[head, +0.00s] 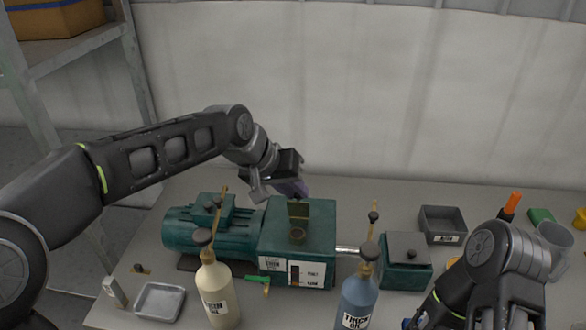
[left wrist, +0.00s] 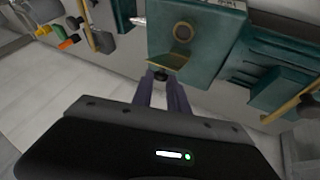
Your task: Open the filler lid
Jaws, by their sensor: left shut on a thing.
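The filler lid (head: 298,210) is a small brass flap standing raised at the back of a round filler opening (head: 297,235) on top of the green gearbox (head: 325,222). In the left wrist view the lid (left wrist: 170,61) stands beside the uncovered opening (left wrist: 183,31). My left gripper (head: 298,190) is behind the lid. Its fingers (left wrist: 160,88) are shut on the lid by its dark knob (left wrist: 160,74). My right arm shows at the lower right of the head view; its fingertips cannot be made out.
A cream bottle (head: 218,294) and a blue bottle (head: 357,299) stand in front of the gearbox. A green motor (head: 210,230) adjoins it on the left, a smaller green unit (head: 405,262) on the right. A shallow tray (head: 160,301) and a grey bin (head: 442,222) are on the bench.

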